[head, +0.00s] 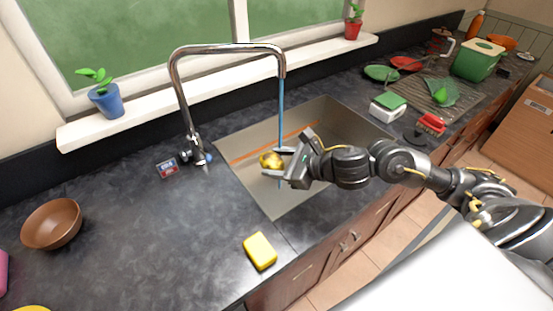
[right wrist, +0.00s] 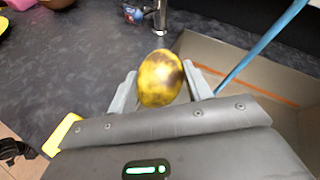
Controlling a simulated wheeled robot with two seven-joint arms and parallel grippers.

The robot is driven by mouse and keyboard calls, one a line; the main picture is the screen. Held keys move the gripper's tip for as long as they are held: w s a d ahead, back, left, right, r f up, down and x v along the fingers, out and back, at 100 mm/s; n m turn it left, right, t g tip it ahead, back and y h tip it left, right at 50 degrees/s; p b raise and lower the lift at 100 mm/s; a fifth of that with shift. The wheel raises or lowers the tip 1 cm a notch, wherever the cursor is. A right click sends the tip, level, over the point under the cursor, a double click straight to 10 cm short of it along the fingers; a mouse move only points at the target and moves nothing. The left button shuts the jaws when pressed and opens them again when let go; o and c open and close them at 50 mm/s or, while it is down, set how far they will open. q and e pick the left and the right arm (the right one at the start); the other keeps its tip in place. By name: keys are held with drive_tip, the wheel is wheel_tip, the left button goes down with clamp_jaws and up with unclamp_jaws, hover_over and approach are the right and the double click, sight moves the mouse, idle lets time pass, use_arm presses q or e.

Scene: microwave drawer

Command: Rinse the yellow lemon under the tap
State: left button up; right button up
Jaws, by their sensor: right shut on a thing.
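The yellow lemon (head: 271,160) has dark brown patches and is held over the sink (head: 345,120). My right gripper (head: 279,163) is shut on it; in the right wrist view the lemon (right wrist: 160,78) sits between the two fingers (right wrist: 162,92). The chrome tap (head: 176,75) arches over the sink, and a thin blue stream of water (head: 281,110) falls from its spout. In the head view the stream comes down just right of the lemon, by the gripper's fingers. In the right wrist view the stream (right wrist: 262,45) is right of the lemon. My left gripper is not in view.
A yellow sponge (head: 260,251) lies on the counter in front of the sink. A brown bowl (head: 52,223) stands at the left. A drying rack with dishes (head: 452,98) and a red-handled brush (head: 431,124) are right of the sink. The counter left of the sink is mostly clear.

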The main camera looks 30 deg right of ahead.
drive_tip(key=shift+w+d+f, duration=0.1)
drive_tip(key=shift+w+d, duration=0.1)
drive_tip(key=shift+d, duration=0.05)
drive_tip(key=w+d+f+b, duration=0.2)
drive_tip(key=w+d+b, duration=0.1)
drive_tip(key=w+d, duration=0.6)
drive_tip(key=shift+w+d+f, duration=0.15)
drive_tip(key=shift+d+f, duration=0.05)
drive_tip(key=shift+f, duration=0.1)
idle(0.3)
idle(0.6)
drive_tip(key=shift+s+d+b, duration=0.4)
drive_tip(key=shift+s+b, duration=0.05)
drive_tip(key=shift+b, duration=0.25)
drive_tip(key=shift+w+a, duration=0.15)
drive_tip(key=shift+w, duration=0.05)
